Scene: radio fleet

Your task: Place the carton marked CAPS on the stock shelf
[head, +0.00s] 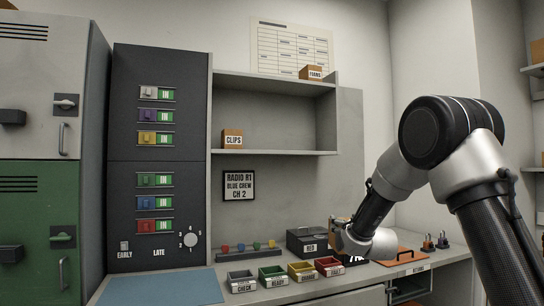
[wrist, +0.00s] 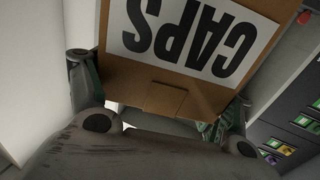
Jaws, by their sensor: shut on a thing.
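The brown carton marked CAPS (wrist: 165,85) fills the upper middle of the wrist view, its white label upside down. My gripper (wrist: 160,98) is shut on it, with a finger at each side. In the head view my gripper (head: 345,238) is low over the counter, and a brown edge of the carton (head: 336,228) shows beside it, mostly hidden by my arm. The grey wall shelf (head: 285,152) is above and to the left of my gripper. A carton marked CLIPS (head: 232,139) stands at its left end, with free board to its right.
Another small carton (head: 311,73) sits on the shelf unit's top board. Below are a dark box (head: 307,241), several small coloured bins (head: 272,275) and a row of coloured pegs. A tall dark panel (head: 160,200) borders the shelf on the left.

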